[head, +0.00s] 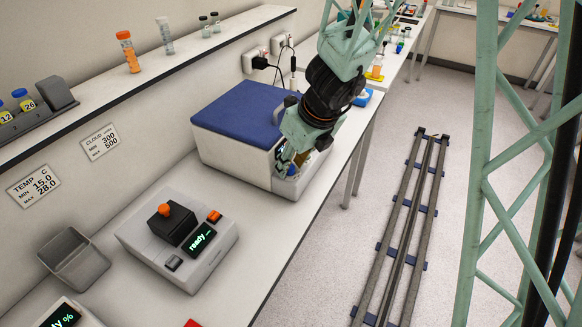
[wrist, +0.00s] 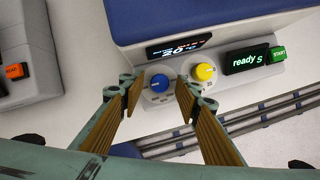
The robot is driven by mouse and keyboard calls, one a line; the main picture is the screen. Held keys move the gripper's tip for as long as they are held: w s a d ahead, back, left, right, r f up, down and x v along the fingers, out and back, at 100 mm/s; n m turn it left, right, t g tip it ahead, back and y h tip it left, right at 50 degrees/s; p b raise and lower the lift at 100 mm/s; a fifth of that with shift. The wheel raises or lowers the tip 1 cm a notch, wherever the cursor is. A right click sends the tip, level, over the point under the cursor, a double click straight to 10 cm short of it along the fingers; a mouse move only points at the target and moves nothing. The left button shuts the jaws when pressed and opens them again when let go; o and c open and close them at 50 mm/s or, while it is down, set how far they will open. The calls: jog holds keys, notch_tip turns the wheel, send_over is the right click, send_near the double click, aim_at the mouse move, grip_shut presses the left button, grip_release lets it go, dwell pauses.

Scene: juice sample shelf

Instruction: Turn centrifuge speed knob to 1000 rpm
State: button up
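The centrifuge is a white box with a blue lid (head: 240,110), standing on the bench in the head view. In the wrist view its front panel carries a blue knob (wrist: 158,83), a yellow knob (wrist: 204,72), a small temperature display (wrist: 180,47), a "ready s" display (wrist: 247,59) and a green START button (wrist: 278,53). My gripper (wrist: 157,90) is open, with its fingers to the left and right of the blue knob. I see no contact with the knob. In the head view my gripper (head: 287,162) hides most of the panel. Knob settings are too small to read.
A grey device with a "ready" display (head: 188,240) and an orange button stands on the bench nearby, with an empty grey bin (head: 75,258) beside it. A shelf (head: 150,75) with vials runs above along the wall. Floor rails (head: 400,230) lie beyond the bench edge.

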jog(key=shift+f, duration=0.15)
jog(key=shift+c, duration=0.5)
jog(key=c, duration=0.7)
jog(key=shift+w+n, duration=0.1)
jog(key=shift+n, duration=0.2)
jog(key=n, duration=0.2)
jog(key=n+g+y+p, duration=0.1)
jog(key=n, duration=0.2)
jog(key=shift+w+d+g, duration=0.1)
jog(key=shift+w+g, duration=0.05)
jog(key=shift+g, duration=0.15)
jog(key=n+g+p, duration=0.1)
jog(key=n, duration=0.1)
jog(key=n+g+p, duration=0.1)
jog(key=n+p, duration=0.1)
jog(key=n, duration=0.1)
jog(key=shift+w+y, duration=0.1)
jog(key=shift+y, duration=0.3)
jog(key=n+g+p, duration=0.1)
jog(key=n, duration=0.1)
jog(key=n+p, duration=0.1)
jog(key=n, duration=0.2)
jog(key=shift+w+g, duration=0.1)
jog(key=shift+g, duration=0.3)
